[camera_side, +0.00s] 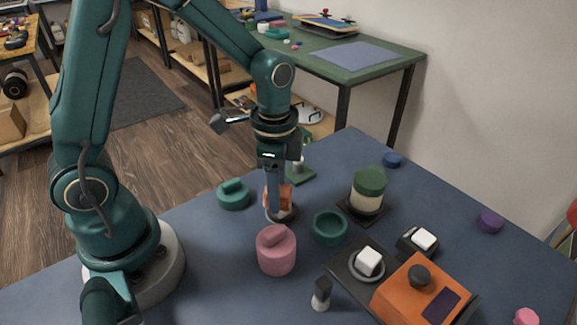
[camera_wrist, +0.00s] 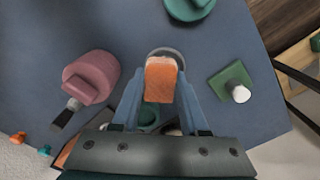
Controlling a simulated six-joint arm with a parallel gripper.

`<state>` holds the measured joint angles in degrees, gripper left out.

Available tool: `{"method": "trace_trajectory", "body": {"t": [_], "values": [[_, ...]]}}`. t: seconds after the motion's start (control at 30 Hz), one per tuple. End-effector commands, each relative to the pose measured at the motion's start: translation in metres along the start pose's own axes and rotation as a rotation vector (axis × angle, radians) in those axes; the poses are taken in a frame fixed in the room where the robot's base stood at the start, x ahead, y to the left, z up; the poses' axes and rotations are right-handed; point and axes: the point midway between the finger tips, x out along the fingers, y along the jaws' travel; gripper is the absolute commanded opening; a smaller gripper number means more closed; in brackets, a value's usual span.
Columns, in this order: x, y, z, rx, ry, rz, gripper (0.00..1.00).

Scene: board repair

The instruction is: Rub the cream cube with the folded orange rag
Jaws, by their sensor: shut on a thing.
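My gripper (camera_side: 279,204) points down over the blue table, left of the green bowl. It is shut on the folded orange rag (camera_side: 285,197). In the wrist view the rag (camera_wrist: 160,78) sits between my two blue fingers (camera_wrist: 160,98), above or in a round grey dish (camera_wrist: 166,51); I cannot tell whether it touches. Two pale cubes show in the side view. One cube (camera_side: 369,261) sits on a round grey plate, the other (camera_side: 424,238) on a small dark block. Both look whitish, and I cannot tell which is the cream one. My gripper is apart from both.
A pink lidded pot (camera_side: 276,254), green bowl (camera_side: 330,228) and green-lidded jar (camera_side: 368,190) stand near my gripper. A teal lid (camera_side: 233,196) lies left. An orange box (camera_side: 416,292) with a dark knob stands beside the cubes.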

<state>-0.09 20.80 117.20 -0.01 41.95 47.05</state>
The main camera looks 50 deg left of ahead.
Motion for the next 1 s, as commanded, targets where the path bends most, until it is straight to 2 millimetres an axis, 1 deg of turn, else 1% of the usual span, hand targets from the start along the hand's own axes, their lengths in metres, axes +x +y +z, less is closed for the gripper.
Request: {"method": "trace_trajectory", "body": {"t": [0.07, 0.13, 0.17, 0.2, 0.23, 0.8, 1.0], "values": [[0.0, 0.006, 0.006, 0.0, -0.001, 0.001, 0.0], [-0.004, 0.006, 0.006, 0.0, 0.001, -0.001, 0.0], [-0.008, 0.005, 0.005, 0.0, 0.003, -0.003, 0.0], [-0.02, 0.005, 0.005, 0.0, 0.007, -0.008, 0.0], [-0.024, 0.005, 0.005, 0.0, 0.005, -0.005, 0.0], [-0.073, 0.006, 0.005, 0.0, 0.002, -0.003, 0.0], [-0.081, 0.006, 0.006, 0.0, 0.0, 0.0, 0.0]]}}
